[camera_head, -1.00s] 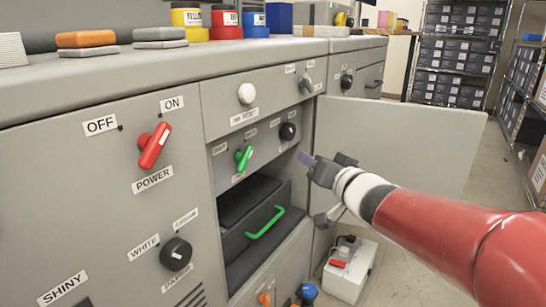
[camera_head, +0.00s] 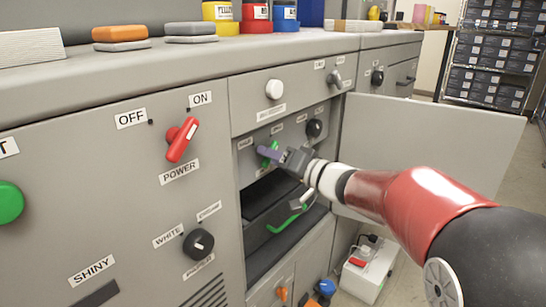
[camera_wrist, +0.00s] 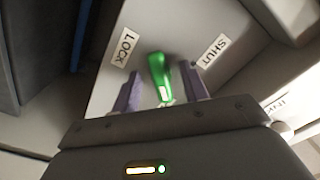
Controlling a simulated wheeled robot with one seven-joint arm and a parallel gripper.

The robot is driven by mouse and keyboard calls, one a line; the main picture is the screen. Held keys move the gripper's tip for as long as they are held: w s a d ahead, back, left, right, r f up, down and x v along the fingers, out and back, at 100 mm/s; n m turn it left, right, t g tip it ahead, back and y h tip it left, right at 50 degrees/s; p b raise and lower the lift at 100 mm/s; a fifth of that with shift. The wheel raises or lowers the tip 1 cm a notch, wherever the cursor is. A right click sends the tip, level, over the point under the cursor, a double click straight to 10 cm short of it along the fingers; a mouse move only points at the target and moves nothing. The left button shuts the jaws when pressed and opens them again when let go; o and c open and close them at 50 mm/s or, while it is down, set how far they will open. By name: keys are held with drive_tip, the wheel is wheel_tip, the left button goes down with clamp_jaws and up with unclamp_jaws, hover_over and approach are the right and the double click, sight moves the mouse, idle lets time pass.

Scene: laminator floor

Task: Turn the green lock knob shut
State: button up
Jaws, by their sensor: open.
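The green lock knob (camera_head: 266,161) is on the panel inside the open bay of the grey machine, partly hidden by my gripper (camera_head: 277,155) in the head view. In the wrist view the knob (camera_wrist: 158,70) stands between my two purple fingers (camera_wrist: 162,92), which are apart, with a gap on each side.
A black drawer with a green handle (camera_head: 287,222) sits below the knob. The open grey door (camera_head: 440,135) stands to the right, behind my arm. A black knob (camera_head: 314,128) is on the same panel. A white box (camera_head: 368,275) stands on the floor.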

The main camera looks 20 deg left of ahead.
drive_tip(key=shift+w+a, duration=0.1)
drive_tip(key=shift+a, duration=0.1)
drive_tip(key=shift+c, duration=0.2)
drive_tip(key=c, duration=0.9)
drive_tip(key=shift+n, duration=0.3)
drive_tip(key=shift+w+d+f+n+b, duration=0.15)
drive_tip(key=shift+n+b, duration=1.2)
drive_tip(key=shift+n, duration=2.95)
drive_tip(key=shift+w+r+n+b, duration=0.1)
drive_tip(key=shift+n+b, duration=1.2)
drive_tip(key=shift+n, duration=3)
